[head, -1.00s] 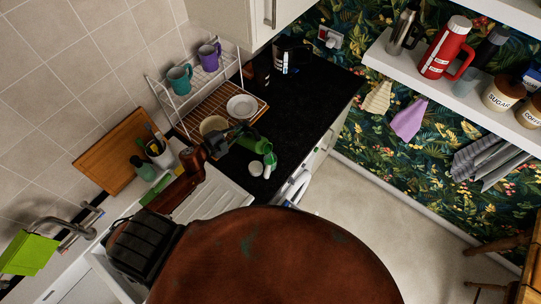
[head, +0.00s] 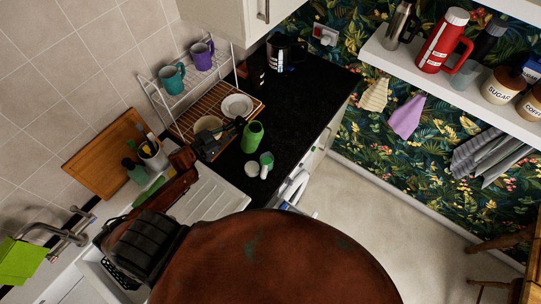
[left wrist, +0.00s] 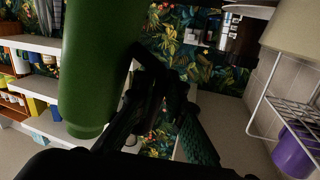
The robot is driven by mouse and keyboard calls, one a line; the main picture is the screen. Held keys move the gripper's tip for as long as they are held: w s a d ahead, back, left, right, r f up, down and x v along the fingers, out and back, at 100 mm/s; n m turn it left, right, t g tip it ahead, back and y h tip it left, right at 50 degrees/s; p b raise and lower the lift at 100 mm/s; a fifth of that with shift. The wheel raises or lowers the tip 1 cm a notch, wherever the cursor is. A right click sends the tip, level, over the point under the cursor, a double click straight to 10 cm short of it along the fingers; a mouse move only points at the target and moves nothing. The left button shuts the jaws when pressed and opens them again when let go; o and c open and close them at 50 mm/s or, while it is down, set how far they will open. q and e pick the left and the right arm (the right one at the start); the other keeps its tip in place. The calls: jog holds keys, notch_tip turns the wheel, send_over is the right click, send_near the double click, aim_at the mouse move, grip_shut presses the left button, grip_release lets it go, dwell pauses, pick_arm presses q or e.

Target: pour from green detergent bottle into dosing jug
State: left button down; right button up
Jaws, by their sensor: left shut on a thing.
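The green detergent bottle (head: 252,138) is held above the black worktop in the head view. It looks closer to upright than level, with a slight tilt. It also fills the upper left of the left wrist view (left wrist: 95,65). My left gripper (head: 238,134) is shut on its side; its dark fingers show beside the bottle in the left wrist view (left wrist: 150,105). The dosing jug (head: 266,162), white with green showing, stands on the worktop just below and right of the bottle, apart from it. My right gripper is not in view.
A small round white thing (head: 251,170) lies left of the jug. A dish rack (head: 190,115) with a white plate (head: 237,105), a bowl (head: 208,126) and teal and purple mugs stands behind my left gripper.

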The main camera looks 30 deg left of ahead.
pick_arm(q)
jog(key=shift+a+r+n, duration=0.15)
jog(key=shift+r+n, duration=0.55)
jog(key=shift+r, duration=0.25)
jog(key=shift+w+r+n+t, duration=0.15)
jog(key=shift+n+t, duration=0.15)
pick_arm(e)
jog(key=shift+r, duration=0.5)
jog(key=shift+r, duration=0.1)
pick_arm(q)
notch_tip(320, 180, up, 3)
jog(key=p, duration=0.3)
jog(key=shift+n+p, duration=0.3)
jog(key=shift+n, duration=0.1)
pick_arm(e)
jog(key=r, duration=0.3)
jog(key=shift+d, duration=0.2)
